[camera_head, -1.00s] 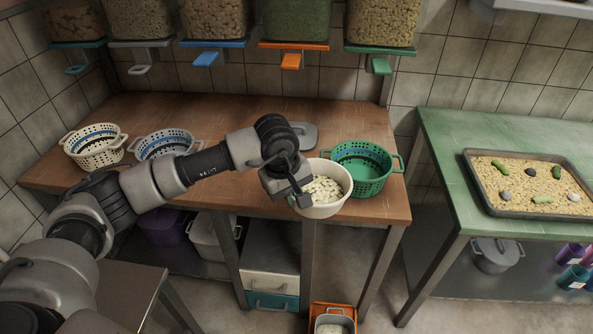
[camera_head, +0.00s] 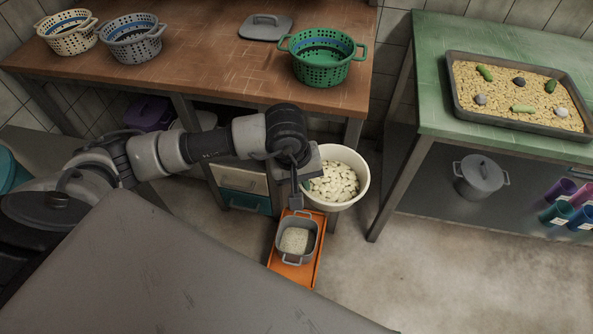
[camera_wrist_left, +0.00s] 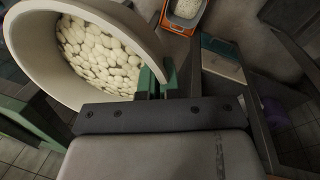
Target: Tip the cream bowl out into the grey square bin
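The cream bowl (camera_head: 349,174) is full of pale beans and is off the table, held in the air over the floor. It fills the upper left of the left wrist view (camera_wrist_left: 40,75). My left gripper (camera_head: 304,180) is shut on the bowl's near-left rim. The grey square bin (camera_head: 281,244) stands low on an orange base, below and slightly left of the bowl, with pale grainy stuff inside. The bin also shows at the top of the left wrist view (camera_wrist_left: 172,22). The bowl looks nearly level, with its beans inside. My right gripper is not in view.
The wooden table (camera_head: 215,70) behind holds a green colander (camera_head: 322,72), a grey colander (camera_head: 132,45), a cream colander (camera_head: 68,40) and a grey lid (camera_head: 265,27). A green table (camera_head: 440,110) stands at right. A grey flat surface (camera_head: 170,270) fills the lower left. Floor at lower right is clear.

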